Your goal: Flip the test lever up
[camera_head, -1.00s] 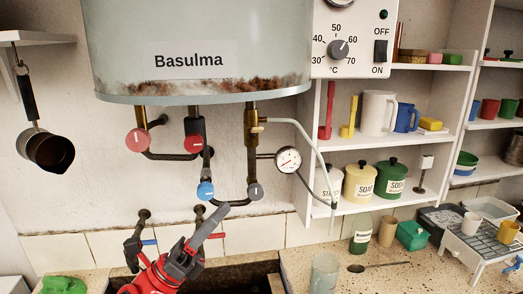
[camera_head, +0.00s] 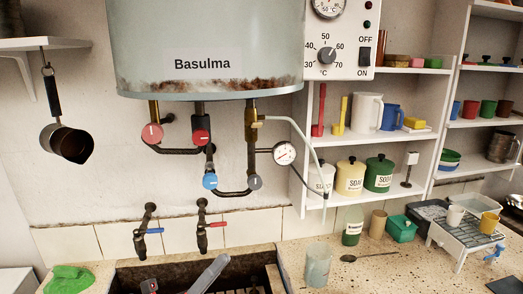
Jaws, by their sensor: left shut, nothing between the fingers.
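A brass valve (camera_head: 252,122) sits on the right-hand pipe under the grey-blue boiler (camera_head: 208,40). A small projection on its right side may be the test lever, but it is too small to tell its position. A pale hose (camera_head: 295,130) runs from near the valve down to the right. My left gripper (camera_head: 220,262) is at the bottom edge over the sink, well below the valve and touching nothing visible. Its grey fingers look shut and empty, and its lower part is cut off by the frame. My right gripper does not show.
Red, blue and grey round knobs (camera_head: 210,181) and a pressure gauge (camera_head: 284,153) surround the pipes. Two taps (camera_head: 203,228) stick out over the stone sink (camera_head: 262,270). Shelves (camera_head: 390,137) with jars stand at right. A dark pan (camera_head: 68,143) hangs at left.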

